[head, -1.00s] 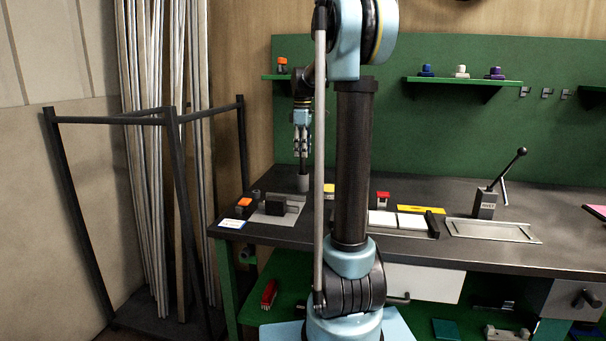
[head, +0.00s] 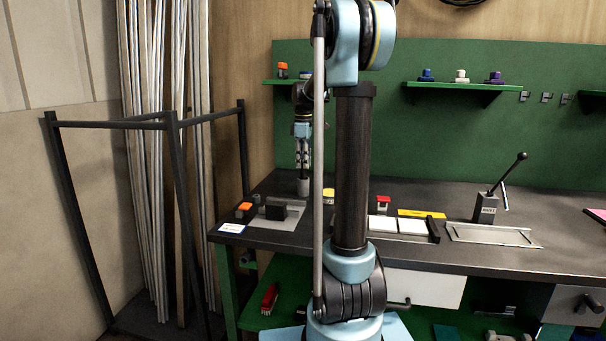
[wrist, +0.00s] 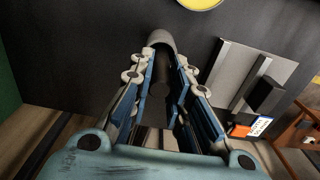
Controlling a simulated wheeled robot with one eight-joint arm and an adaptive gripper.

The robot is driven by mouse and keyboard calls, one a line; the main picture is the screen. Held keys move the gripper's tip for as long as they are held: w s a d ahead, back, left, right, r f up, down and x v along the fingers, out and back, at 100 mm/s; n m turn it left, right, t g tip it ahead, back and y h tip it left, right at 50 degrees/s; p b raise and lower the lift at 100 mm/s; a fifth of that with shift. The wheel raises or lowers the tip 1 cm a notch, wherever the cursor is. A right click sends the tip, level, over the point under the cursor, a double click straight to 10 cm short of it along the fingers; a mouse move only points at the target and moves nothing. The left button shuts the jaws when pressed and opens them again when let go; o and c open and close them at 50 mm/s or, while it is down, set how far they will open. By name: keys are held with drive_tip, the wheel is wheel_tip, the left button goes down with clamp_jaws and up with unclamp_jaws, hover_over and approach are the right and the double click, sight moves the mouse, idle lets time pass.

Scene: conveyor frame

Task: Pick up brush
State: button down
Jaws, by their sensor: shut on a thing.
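The brush (wrist: 160,92) shows in the wrist view as a dark, round handle between the blue finger pads. Its lower end is hidden in a grey cup (head: 303,187), so I see no bristles. The cup stands upright on the bench at the back left, and its rim also shows in the wrist view (wrist: 160,39). My gripper (head: 303,167) points straight down just above the cup. It is shut on the brush handle. In the head view the fingers cover most of the handle.
On the dark bench (head: 365,258), a grey plate with a black block (head: 276,212) and an orange-topped piece (head: 243,208) lie left of the cup. A yellow item (head: 329,194) is close on its right. A green back panel (head: 440,135) with small shelves rises behind.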

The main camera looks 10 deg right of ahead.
drive_tip(key=shift+r, duration=0.1)
wheel_tip(320, 180, up, 10)
drive_tip(key=shift+f, duration=0.1)
idle(0.3)
idle(0.4)
